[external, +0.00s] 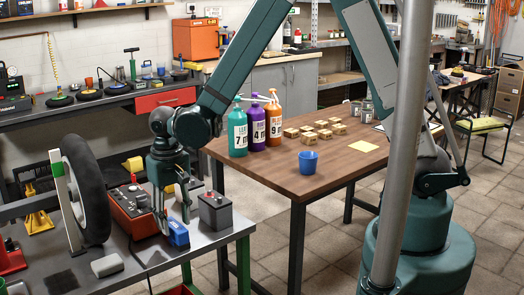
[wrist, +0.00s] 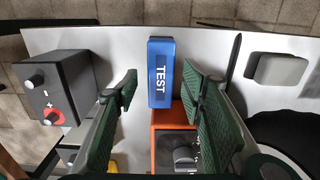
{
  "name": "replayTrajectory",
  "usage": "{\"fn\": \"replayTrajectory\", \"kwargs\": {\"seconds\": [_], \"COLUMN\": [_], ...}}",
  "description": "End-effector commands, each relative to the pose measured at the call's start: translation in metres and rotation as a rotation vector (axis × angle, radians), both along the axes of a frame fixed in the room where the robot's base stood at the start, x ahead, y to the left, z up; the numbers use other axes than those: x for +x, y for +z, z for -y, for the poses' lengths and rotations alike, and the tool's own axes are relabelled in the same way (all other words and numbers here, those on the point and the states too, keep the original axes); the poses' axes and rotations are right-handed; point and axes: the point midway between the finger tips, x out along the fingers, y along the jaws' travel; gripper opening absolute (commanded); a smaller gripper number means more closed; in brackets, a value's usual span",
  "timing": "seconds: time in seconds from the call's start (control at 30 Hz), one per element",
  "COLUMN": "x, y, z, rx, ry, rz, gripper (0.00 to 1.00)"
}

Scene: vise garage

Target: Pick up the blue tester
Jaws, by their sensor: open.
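The blue tester (external: 177,233) lies on the grey workbench at its front right edge, and it shows in the wrist view (wrist: 161,72) as a blue block marked TEST. My gripper (external: 174,222) hangs pointing down over the bench, just by the tester. In the wrist view my gripper (wrist: 160,90) is open, with one green finger on each side of the tester's line and a gap on both sides. Nothing is between the fingers that they touch. Whether the fingertips are down at the tester's height I cannot tell.
A red-orange device (external: 135,208) stands close behind the tester. A grey battery-like box (external: 215,213) with terminals stands to its right. A wheel (external: 85,190) and a small grey block (external: 107,265) are to the left. The bench edge is close to the tester.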

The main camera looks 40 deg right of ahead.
Motion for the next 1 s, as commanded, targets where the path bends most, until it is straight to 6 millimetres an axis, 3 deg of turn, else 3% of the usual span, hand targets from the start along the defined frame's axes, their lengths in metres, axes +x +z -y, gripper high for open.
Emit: {"fn": "replayTrajectory", "kwargs": {"seconds": [0.2, 0.4, 1.0], "x": [-0.001, -0.001, -0.001], "y": [-0.027, -0.042, -0.044], "z": [-0.001, -0.001, -0.001], "rx": [0.000, 0.000, 0.000], "ry": [0.000, 0.000, 0.000], "rz": [0.000, 0.000, 0.000], "gripper": [0.40, 0.40, 0.40]}}
